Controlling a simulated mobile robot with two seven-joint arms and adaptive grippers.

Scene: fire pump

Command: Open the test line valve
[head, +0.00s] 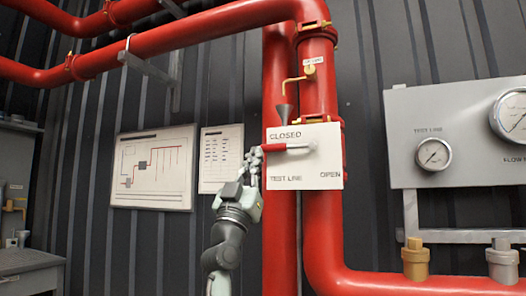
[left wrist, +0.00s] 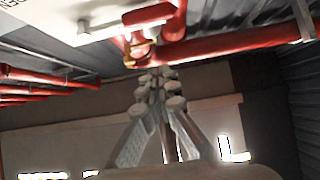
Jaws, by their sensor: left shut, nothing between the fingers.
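The test line valve has a lever with a red grip (head: 274,147) that points left, roughly level, from its pivot on the right. It sits in front of a white plate (head: 320,170) marked CLOSED at upper left, TEST LINE at lower left and OPEN at lower right. My left gripper (head: 254,158) is at the free left end of the lever. Whether it touches the grip, I cannot tell. In the left wrist view its fingers (left wrist: 158,80) are closed together with nothing between them. My right gripper is not in view.
A thick red pipe (head: 318,230) runs behind the plate. A small brass valve (head: 309,70) with a funnel stands above it. A grey gauge panel (head: 440,170) is at right. Two framed charts hang on the dark wall at left, one a diagram (head: 150,170).

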